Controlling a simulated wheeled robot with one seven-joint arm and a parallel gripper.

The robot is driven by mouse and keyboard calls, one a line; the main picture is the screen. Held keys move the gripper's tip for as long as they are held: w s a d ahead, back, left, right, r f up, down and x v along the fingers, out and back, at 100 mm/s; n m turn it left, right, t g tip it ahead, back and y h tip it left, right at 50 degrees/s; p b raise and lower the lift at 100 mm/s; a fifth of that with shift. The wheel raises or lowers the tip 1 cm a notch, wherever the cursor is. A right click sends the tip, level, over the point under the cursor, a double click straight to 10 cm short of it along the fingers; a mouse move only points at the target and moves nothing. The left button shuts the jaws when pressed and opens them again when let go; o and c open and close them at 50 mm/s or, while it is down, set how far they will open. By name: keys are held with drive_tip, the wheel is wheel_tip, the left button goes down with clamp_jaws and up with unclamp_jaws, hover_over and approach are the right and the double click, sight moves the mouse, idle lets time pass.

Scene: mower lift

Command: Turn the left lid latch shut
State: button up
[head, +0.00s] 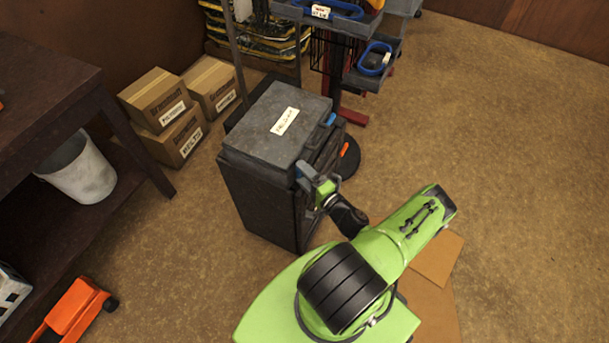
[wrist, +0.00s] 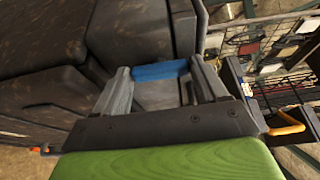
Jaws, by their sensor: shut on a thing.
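A dark grey box with a lid (head: 268,110) stands on the floor, a white label on its top. The left lid latch (head: 305,169) is a blue piece at the lid's near front corner. The right lid latch (head: 329,119) is also blue, farther along the same side. My gripper (head: 315,182) is at the left latch. In the wrist view the blue latch (wrist: 160,70) spans between the two grey fingers of my gripper (wrist: 162,82), which are shut on it. The fingers partly hide the latch's ends and mount.
Cardboard boxes (head: 172,134) stand behind the box on the left. A rack with trays (head: 368,77) stands behind the box. Open floor (head: 500,110) lies to the right.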

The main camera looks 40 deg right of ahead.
idle(0.6)
drive_tip(key=o, duration=1.1)
drive_tip(key=shift+c, duration=0.2)
drive_tip(key=s+p, duration=0.1)
drive_tip(key=s, duration=1.4)
drive_tip(key=shift+s+a+p, duration=0.35)
drive_tip(key=shift+s+a, duration=0.05)
